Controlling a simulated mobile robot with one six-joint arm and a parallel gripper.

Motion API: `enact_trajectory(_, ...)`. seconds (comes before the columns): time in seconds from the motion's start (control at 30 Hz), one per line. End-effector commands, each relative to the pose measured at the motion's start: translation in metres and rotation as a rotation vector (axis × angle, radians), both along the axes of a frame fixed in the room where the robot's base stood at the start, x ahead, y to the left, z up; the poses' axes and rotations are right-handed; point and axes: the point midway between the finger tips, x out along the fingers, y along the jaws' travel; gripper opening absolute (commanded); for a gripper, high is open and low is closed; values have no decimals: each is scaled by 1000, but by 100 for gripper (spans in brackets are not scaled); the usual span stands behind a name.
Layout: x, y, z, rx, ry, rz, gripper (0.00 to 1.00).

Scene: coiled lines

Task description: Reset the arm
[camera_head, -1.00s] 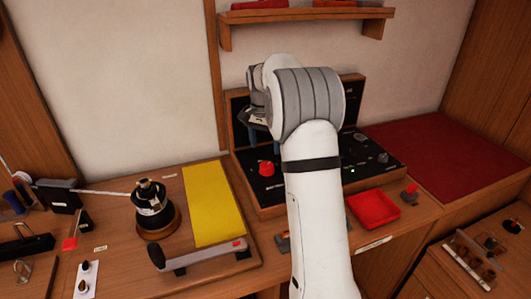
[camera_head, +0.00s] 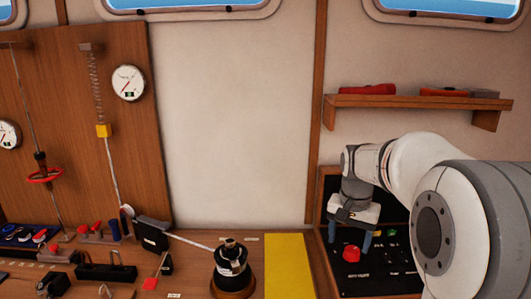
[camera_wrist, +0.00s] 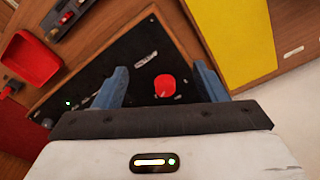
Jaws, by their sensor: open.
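My gripper (camera_head: 349,239) is at the right in the head view, its blue fingers pointing down over a black control panel (camera_head: 377,283). The fingers are apart, with nothing between them that I can see held. A red knob (camera_head: 351,253) on the panel shows close to the fingers. In the wrist view, my gripper (camera_wrist: 158,88) is spread wide, and the red knob (camera_wrist: 165,86) appears between the two fingers in the picture. I cannot tell whether the fingers touch the panel.
A yellow sheet (camera_head: 288,268) and a dark winch-like drum (camera_head: 231,266) lie left of the panel. A shelf (camera_head: 410,103) with red items hangs above my arm. A wooden board with gauges (camera_head: 129,83) stands at left. A red tray (camera_wrist: 31,59) sits beside the panel.

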Motion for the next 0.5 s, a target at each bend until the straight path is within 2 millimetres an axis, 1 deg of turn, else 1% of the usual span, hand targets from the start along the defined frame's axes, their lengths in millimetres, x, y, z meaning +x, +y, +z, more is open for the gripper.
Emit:
enact_trajectory(0.03, -23, 8, 5, -3, -17, 49, 65)
enact_trajectory(0.17, -74, 25, 5, -10, -55, 175, 65)
enact_trajectory(0.2, -91, 30, 4, -13, -66, 213, 65)
enact_trajectory(0.27, -115, 36, 0, -18, -84, 271, 65)
enact_trajectory(0.3, -130, 40, -4, -22, -95, 308, 65)
enact_trajectory(0.4, -165, 47, -14, -32, -120, 392, 65)
enact_trajectory(0.5, -191, 52, -25, -41, -139, 458, 65)
